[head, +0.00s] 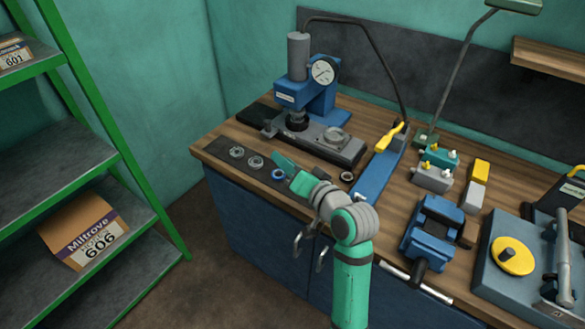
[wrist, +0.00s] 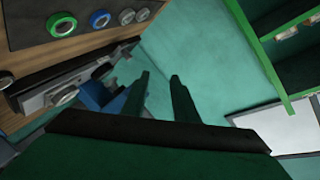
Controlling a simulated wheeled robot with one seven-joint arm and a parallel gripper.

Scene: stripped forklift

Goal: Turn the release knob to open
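No part is labelled as the release knob. A yellow lever-like part (head: 388,137) sits at the far end of a long blue unit (head: 374,178), where a black hose from the press comes down. A round yellow knob (head: 512,256) lies on a grey box at the right. I cannot tell which one is the release knob. My gripper (head: 284,164) is above the front left of the bench, left of and apart from both. In the wrist view its two dark green fingers (wrist: 158,78) stand apart with nothing between them.
A blue press (head: 312,95) with a gauge stands behind my gripper. Rings lie on a dark mat (head: 222,147), including a blue ring (wrist: 100,18) and a green ring (wrist: 62,24). A blue vise (head: 430,228) stands at the front right. A green-framed shelf (head: 90,110) is at the left.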

